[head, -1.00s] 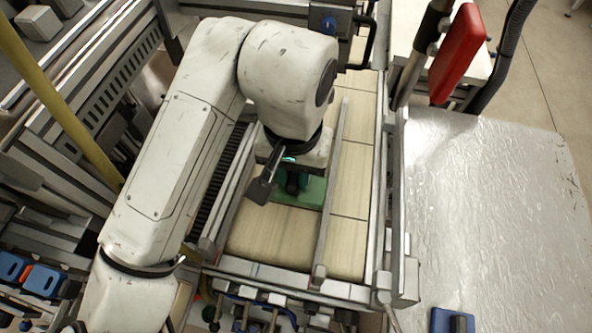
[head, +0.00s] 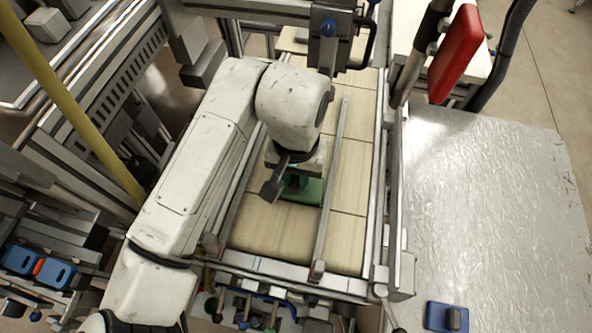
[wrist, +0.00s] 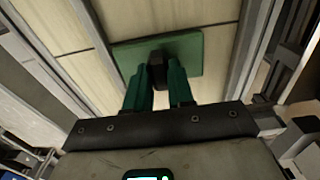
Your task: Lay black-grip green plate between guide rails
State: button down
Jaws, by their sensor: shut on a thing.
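The green plate (wrist: 188,52) with its black grip (wrist: 157,72) shows in the wrist view. My gripper (wrist: 162,82) is shut on the black grip, with a green finger on each side of it. In the head view the plate (head: 312,191) lies partly hidden under my wrist, over the pale belt. The left guide rail (head: 236,195) and the right guide rail (head: 331,190) flank it. In the wrist view the plate is between the two rails and slightly turned against them. I cannot tell whether it touches the belt.
The pale belt (head: 270,232) is clear in front of the plate. A metal table (head: 490,215) stands at right with a blue plate (head: 446,317) on it. A red part (head: 455,55) hangs above the right side. More blue plates (head: 57,275) sit at lower left.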

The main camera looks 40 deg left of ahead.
aim_at(296, 178)
jog(key=shift+f, duration=0.15)
jog(key=c, duration=1)
grip_release()
notch_tip(296, 178, up, 13)
jog(key=shift+f+b, duration=0.1)
jog(key=shift+b, duration=0.65)
